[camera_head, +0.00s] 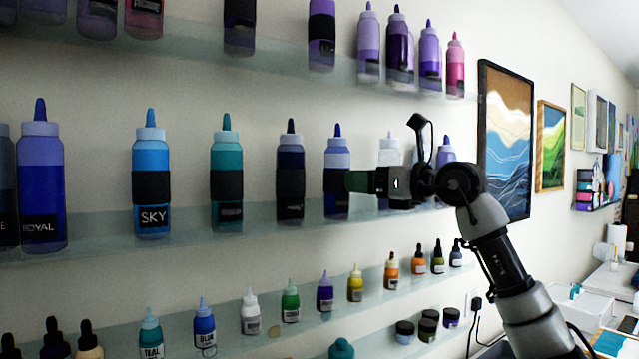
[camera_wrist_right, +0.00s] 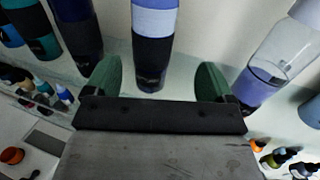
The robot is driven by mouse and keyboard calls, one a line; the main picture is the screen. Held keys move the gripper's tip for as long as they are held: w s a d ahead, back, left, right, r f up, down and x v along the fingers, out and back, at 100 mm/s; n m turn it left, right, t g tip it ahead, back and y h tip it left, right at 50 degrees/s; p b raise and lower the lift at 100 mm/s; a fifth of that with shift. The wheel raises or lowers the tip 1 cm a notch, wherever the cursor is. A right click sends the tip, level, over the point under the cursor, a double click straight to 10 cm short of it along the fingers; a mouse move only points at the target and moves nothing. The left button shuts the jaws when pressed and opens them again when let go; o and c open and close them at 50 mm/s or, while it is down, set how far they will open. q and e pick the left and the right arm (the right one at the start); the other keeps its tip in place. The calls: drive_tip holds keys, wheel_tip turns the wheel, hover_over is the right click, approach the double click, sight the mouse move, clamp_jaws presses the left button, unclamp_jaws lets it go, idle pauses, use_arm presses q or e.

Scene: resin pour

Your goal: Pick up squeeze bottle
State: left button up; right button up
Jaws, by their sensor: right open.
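A periwinkle-blue squeeze bottle (camera_head: 337,158) with a dark blue tip and a black band stands upright on the middle glass shelf. My right gripper (camera_head: 352,181) reaches it from the right, its green fingertips at the height of the band. In the right wrist view the same bottle (camera_wrist_right: 155,52) stands centred ahead of the open right gripper (camera_wrist_right: 158,82), between the lines of its two green fingers. There is visible room on both sides, and I cannot tell whether the fingertips are level with the bottle. My left gripper is not in view.
On the same shelf (camera_head: 270,229) a dark navy bottle (camera_head: 290,170) stands to the left and a clear-and-lavender bottle (camera_wrist_right: 275,65) to the right. A teal bottle (camera_head: 227,170) and the SKY bottle (camera_head: 152,175) stand farther left. Small dropper bottles fill the shelf below.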

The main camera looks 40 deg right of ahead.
sight(347, 169)
drive_tip(key=w+p, duration=0.1)
drive_tip(key=w+a+p, duration=0.1)
drive_tip(key=w, duration=0.1)
drive_tip(key=w+r+p, duration=0.1)
drive_tip(key=shift+w+a, duration=0.15)
drive_tip(key=shift+a, duration=0.2)
drive_tip(key=shift+w+a+p, duration=0.2)
drive_tip(key=shift+w+p, duration=0.55)
drive_tip(key=shift+w, duration=0.25)
drive_tip(key=shift+w+f, duration=0.1)
drive_tip(key=shift+w, duration=0.05)
drive_tip(key=shift+f, duration=0.1)
drive_tip(key=shift+c, duration=1.6)
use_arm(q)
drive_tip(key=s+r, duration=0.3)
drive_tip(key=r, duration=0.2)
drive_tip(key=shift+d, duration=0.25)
use_arm(e)
drive_tip(key=c, duration=0.8)
